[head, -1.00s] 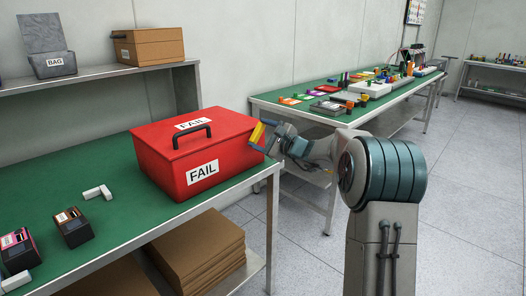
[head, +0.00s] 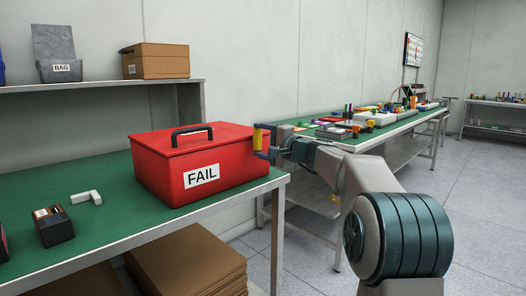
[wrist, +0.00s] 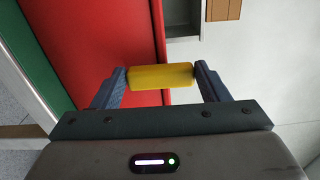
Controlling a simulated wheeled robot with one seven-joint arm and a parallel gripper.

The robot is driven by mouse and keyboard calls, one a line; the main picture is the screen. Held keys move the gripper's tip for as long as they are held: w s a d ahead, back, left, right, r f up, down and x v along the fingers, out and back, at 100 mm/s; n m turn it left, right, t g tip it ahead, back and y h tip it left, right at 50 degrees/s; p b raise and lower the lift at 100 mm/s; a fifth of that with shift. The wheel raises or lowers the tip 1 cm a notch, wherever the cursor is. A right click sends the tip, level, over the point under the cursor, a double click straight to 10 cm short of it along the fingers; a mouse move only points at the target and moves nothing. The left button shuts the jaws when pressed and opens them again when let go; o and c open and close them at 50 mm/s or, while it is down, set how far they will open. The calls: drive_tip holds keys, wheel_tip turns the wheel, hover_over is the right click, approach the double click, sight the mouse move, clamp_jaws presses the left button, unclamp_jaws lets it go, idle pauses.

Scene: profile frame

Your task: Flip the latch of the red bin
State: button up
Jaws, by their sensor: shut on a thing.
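The red bin (head: 225,178) sits on the green bench top, its lid (head: 190,145) down, with a black handle (head: 192,133) on top and a white FAIL label on the front. A yellow latch (head: 257,137) is at its right side, near the lid edge. My gripper (head: 266,141) reaches in from the right and is shut on the latch. In the wrist view the latch (wrist: 160,77) lies between the two blue-grey fingers (wrist: 160,84), against the red bin wall (wrist: 100,45). The latch's hinge is hidden.
The bench's front edge (head: 130,247) runs below the bin. A black device (head: 52,226) and a white piece (head: 86,198) lie to its left. A shelf (head: 95,93) with boxes stands behind. A second, cluttered bench (head: 400,131) is behind my arm.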

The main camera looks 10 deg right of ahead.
drive_tip(key=shift+f, duration=0.1)
idle(0.3)
drive_tip(key=o, duration=1)
drive_tip(key=p+v, duration=0.1)
drive_tip(key=v, duration=1.2)
drive_tip(key=shift+s+d, duration=0.2)
drive_tip(key=shift+s, duration=0.15)
